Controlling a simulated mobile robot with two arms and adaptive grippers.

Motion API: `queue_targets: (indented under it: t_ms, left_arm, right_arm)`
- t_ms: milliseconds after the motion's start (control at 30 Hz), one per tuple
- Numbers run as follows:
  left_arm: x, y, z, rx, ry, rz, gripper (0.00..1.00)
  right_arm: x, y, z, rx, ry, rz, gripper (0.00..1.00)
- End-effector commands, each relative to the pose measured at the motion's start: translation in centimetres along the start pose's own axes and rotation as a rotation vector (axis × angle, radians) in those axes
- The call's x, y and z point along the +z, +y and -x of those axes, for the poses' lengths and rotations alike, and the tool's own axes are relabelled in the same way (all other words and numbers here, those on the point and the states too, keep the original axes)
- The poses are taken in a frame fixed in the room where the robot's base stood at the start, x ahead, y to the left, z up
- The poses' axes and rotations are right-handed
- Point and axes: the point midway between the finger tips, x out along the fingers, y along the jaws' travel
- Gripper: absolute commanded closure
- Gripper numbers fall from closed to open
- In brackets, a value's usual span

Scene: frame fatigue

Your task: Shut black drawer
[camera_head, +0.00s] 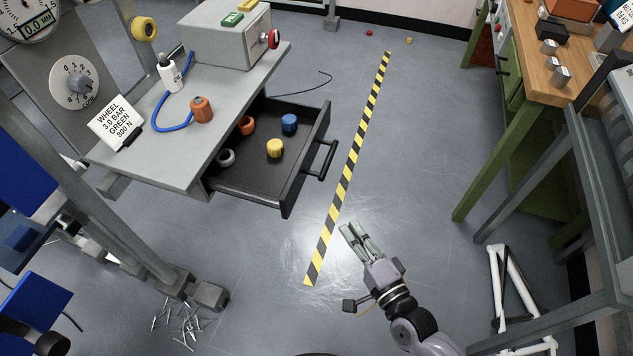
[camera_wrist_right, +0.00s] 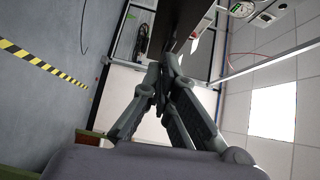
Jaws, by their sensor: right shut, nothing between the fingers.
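The black drawer (camera_head: 302,165) is pulled out from under the grey bench top in the head view. Its bar handle (camera_head: 322,162) is on its right-hand front. Inside lie a yellow knob (camera_head: 275,148), a blue knob (camera_head: 289,123), an orange knob (camera_head: 246,125) and a grey ring (camera_head: 226,157). My right gripper (camera_head: 355,234) is shut and empty, below and to the right of the handle, apart from the drawer. Its closed fingers also show in the right wrist view (camera_wrist_right: 167,68). My left gripper does not show.
The bench top (camera_head: 235,95) holds a grey box (camera_head: 225,35), a white bottle and a sign. A striped floor line (camera_head: 345,175) runs beside the drawer. A green-legged wooden workbench (camera_head: 540,75) stands at right. Open floor lies between. Loose metal pieces lie at lower left.

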Motion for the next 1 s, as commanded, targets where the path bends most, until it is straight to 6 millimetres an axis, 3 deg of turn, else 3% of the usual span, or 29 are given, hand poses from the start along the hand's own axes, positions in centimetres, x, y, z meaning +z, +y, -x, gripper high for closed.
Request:
queue_targets:
  t_ms: [167,367,667,800,1000]
  left_arm:
    - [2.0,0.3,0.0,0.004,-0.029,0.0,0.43]
    - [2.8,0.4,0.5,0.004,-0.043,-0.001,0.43]
    - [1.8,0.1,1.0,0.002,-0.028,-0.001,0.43]
    - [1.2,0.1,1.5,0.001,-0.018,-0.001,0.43]
    - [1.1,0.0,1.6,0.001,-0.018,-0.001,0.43]
  right_arm:
    - [0.2,-1.4,-0.9,-0.035,-0.003,-0.046,1.0]
    - [0.2,-1.6,-4.4,-0.035,-0.002,-0.043,1.0]
    - [0.4,-1.8,-10.7,-0.033,-0.003,-0.042,1.0]
    - [2.1,-1.8,-11.9,-0.03,-0.003,-0.043,1.0]
    - [3.0,-1.7,-12.8,-0.03,-0.004,-0.04,1.0]
